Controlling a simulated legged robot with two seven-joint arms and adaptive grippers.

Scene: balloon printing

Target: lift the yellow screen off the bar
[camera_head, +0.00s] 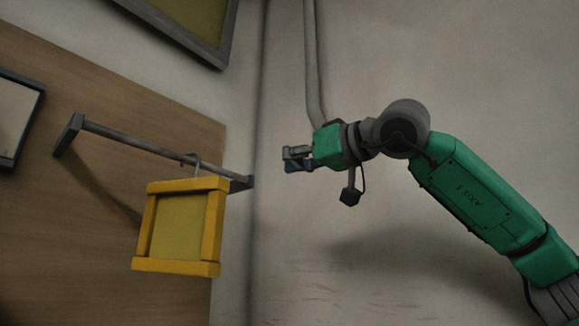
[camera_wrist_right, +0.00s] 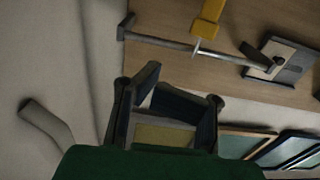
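The yellow screen (camera_head: 213,235) is a square yellow frame with olive mesh. It hangs by a hook (camera_head: 197,163) from a grey bar (camera_head: 135,142) at the left of the head view. My right gripper (camera_head: 287,160) is to the right of the bar's near end, apart from the screen, at about the bar's height. In the wrist view the right gripper (camera_wrist_right: 168,103) has its fingers spread, with nothing held between them. That view also shows the bar (camera_wrist_right: 165,43) and part of the yellow frame (camera_wrist_right: 207,28). My left gripper is not in view.
A wooden board (camera_head: 60,255) lies behind the bar. A dark-framed screen (camera_head: 195,25) is at the top of the head view, and another framed panel (camera_head: 15,115) at the left edge. A grey pipe (camera_head: 313,70) runs down the wall above my right gripper.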

